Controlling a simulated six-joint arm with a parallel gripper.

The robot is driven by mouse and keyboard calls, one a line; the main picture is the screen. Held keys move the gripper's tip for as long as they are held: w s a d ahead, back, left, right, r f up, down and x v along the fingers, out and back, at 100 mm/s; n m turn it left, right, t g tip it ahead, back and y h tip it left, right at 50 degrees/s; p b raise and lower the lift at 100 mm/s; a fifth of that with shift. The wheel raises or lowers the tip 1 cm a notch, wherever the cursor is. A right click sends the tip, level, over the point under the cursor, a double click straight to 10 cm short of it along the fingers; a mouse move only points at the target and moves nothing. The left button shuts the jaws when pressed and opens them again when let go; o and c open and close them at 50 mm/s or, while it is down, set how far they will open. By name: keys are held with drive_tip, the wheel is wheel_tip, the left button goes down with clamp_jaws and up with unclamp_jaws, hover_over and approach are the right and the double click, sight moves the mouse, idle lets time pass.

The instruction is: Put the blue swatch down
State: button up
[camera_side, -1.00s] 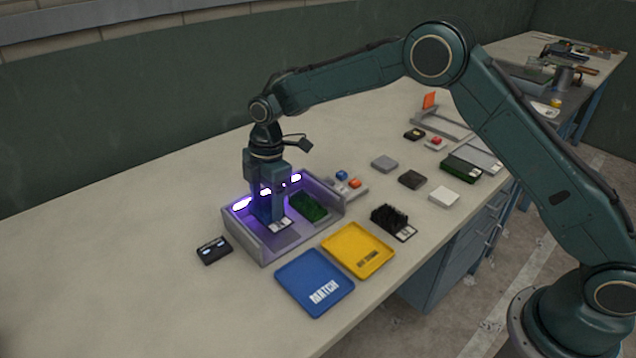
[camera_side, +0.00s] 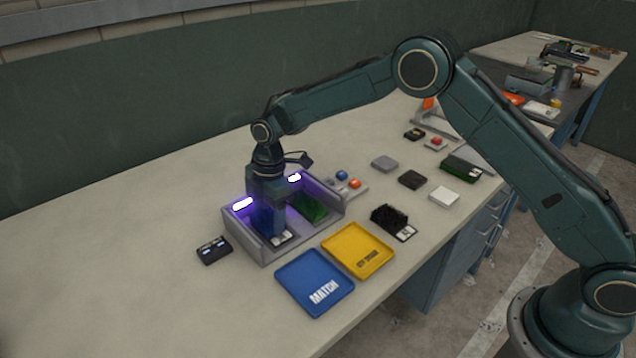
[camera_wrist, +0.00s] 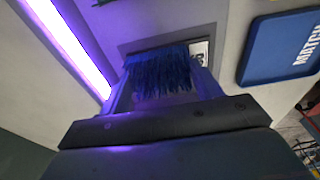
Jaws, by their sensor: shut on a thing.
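The blue swatch (camera_wrist: 160,72), a tufted blue piece with a white printed label (camera_wrist: 199,52), is between my fingers in the wrist view. My gripper (camera_side: 270,230) is shut on it, low inside the left part of the purple-lit tray (camera_side: 262,249). In the side view the gripper hides most of the swatch, and its white label end (camera_side: 283,239) shows near the tray's front. Whether the swatch touches the tray floor, I cannot tell. A green swatch (camera_side: 312,208) lies in the right part of the same tray.
A blue MATCH tray (camera_side: 297,276) and a yellow tray (camera_side: 352,240) lie in front. A black swatch (camera_side: 388,216) is right of them, and a small black device (camera_side: 213,250) is left. Two lit lamps (camera_side: 243,204) sit close beside my gripper.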

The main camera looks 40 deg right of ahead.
drive_tip(key=shift+f, duration=0.15)
drive_tip(key=o, duration=1)
drive_tip(key=r, duration=0.4)
drive_tip(key=d+r, duration=0.1)
drive_tip(key=r, duration=0.8)
drive_tip(key=shift+s+d+r, duration=0.1)
drive_tip(key=shift+d+r, duration=0.25)
drive_tip(key=shift+r, duration=0.05)
